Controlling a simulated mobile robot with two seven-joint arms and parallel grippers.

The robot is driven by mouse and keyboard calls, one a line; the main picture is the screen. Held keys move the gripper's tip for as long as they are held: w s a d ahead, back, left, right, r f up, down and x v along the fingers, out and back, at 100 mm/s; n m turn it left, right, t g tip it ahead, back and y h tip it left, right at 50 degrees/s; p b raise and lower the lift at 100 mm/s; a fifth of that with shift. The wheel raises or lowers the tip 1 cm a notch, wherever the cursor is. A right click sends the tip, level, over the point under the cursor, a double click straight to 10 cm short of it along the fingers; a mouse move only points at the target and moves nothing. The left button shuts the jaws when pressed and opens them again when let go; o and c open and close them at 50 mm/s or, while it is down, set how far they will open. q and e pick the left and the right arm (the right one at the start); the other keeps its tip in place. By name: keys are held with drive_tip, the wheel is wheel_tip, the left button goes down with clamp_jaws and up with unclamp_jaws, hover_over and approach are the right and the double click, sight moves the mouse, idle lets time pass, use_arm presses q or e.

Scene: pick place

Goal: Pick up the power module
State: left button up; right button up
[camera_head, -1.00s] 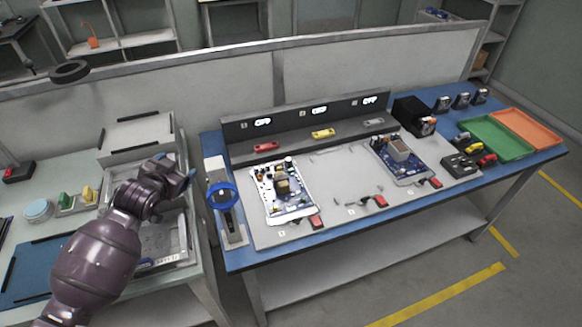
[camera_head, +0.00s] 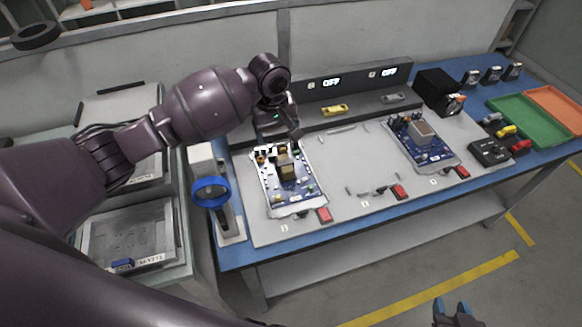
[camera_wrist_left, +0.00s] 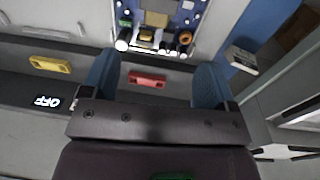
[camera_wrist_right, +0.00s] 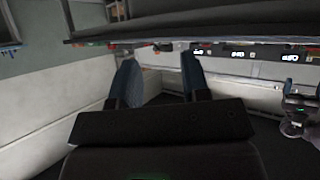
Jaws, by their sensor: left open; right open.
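I cannot tell for certain which part is the power module. A blue circuit board with a raised component (camera_head: 287,188) lies on the left of the grey work panel; its edge shows in the left wrist view (camera_wrist_left: 187,22). A second board (camera_head: 424,146) lies further right. A small red part (camera_wrist_left: 147,79) sits on the dark ledge, seen between the fingers of my open, empty left gripper (camera_wrist_left: 156,62); in the head view my left arm hides it. My right gripper (camera_head: 452,306) is open and empty, low in front of the table.
A yellow part (camera_head: 335,109) and a grey part (camera_head: 394,98) sit on the ledge. A blue ring on a stand (camera_head: 211,191) is at the table's left end. A black box (camera_head: 436,90), green tray (camera_head: 527,121) and orange tray (camera_head: 558,107) stand right. The panel's middle is largely clear.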

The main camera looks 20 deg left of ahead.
sight(284, 157)
use_arm(q)
drive_tip(key=shift+s+d+f+g, duration=0.1)
drive_tip(key=shift+d+f+g, duration=0.2)
drive_tip(key=shift+d+f, duration=0.15)
drive_tip(key=shift+s+f, duration=0.1)
drive_tip(key=shift+f, duration=0.1)
wheel_tip(284, 157, down, 5)
drive_tip(key=shift+r+b, duration=0.1)
drive_tip(key=shift+b, duration=0.55)
drive_tip(key=shift+w+d+f+b, duration=0.15)
drive_tip(key=shift+f+b, duration=0.2)
drive_tip(key=shift+f, duration=0.95)
drive_tip(key=shift+w+d+f+b, duration=0.15)
drive_tip(key=shift+f+b, duration=0.15)
drive_tip(key=shift+f, duration=1)
drive_tip(key=shift+a, duration=0.1)
use_arm(e)
drive_tip(key=shift+g, duration=0.6)
drive_tip(key=f, duration=0.5)
drive_tip(key=shift+s+a, duration=0.1)
drive_tip(key=shift+s, duration=0.3)
use_arm(q)
drive_tip(key=shift+c, duration=1.3)
drive_tip(key=c, duration=1.2)
drive_tip(key=shift+r, duration=0.15)
clamp_jaws()
use_arm(e)
drive_tip(key=shift+w, duration=0.1)
